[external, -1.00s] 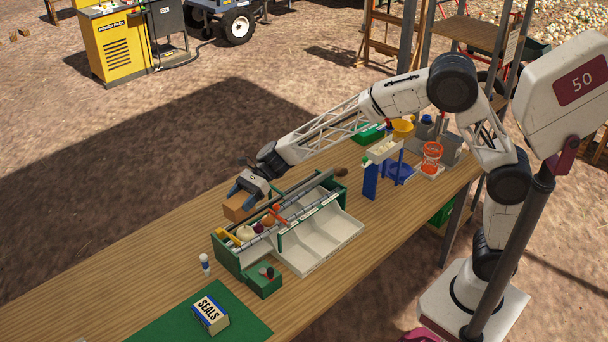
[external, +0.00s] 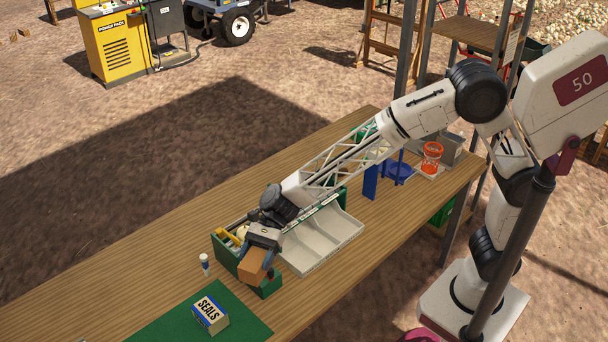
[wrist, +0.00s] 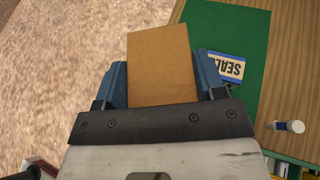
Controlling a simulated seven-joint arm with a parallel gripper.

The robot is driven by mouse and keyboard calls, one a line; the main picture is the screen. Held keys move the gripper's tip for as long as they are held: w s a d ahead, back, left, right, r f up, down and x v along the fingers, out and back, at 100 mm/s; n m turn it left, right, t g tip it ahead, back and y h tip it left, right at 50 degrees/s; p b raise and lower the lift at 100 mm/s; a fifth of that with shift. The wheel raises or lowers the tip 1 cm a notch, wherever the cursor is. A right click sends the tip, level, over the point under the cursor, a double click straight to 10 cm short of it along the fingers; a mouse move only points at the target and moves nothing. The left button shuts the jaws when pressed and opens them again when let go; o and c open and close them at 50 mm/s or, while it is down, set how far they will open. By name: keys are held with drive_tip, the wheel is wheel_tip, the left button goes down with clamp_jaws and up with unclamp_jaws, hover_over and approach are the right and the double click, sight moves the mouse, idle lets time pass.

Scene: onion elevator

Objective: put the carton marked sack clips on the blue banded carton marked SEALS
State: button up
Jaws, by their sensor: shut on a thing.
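My gripper (external: 256,261) is shut on a plain brown carton (external: 253,266) and holds it above the front end of the green sorting box. In the wrist view the brown carton (wrist: 161,65) sits between the two blue fingers (wrist: 162,84); no marking shows on its visible faces. The SEALS carton (external: 210,314), pale on top with a blue band, sits on the green mat (external: 167,322) in front and to the left of my gripper. In the wrist view the SEALS carton (wrist: 228,68) is partly hidden by the right finger.
The green sorting box (external: 224,254) and white bins (external: 325,243) are close to my gripper. A blue stand (external: 370,180) and an orange basket (external: 432,155) are farther back. The mat around the SEALS carton is clear.

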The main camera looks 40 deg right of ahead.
wheel_tip(320, 180, down, 11)
drive_tip(key=shift+w, duration=0.15)
idle(0.4)
hover_over(210, 308)
drive_tip(key=shift+f, duration=0.7)
idle(0.4)
drive_tip(key=shift+f, duration=1.75)
drive_tip(key=shift+f, duration=0.15)
drive_tip(key=o, duration=1)
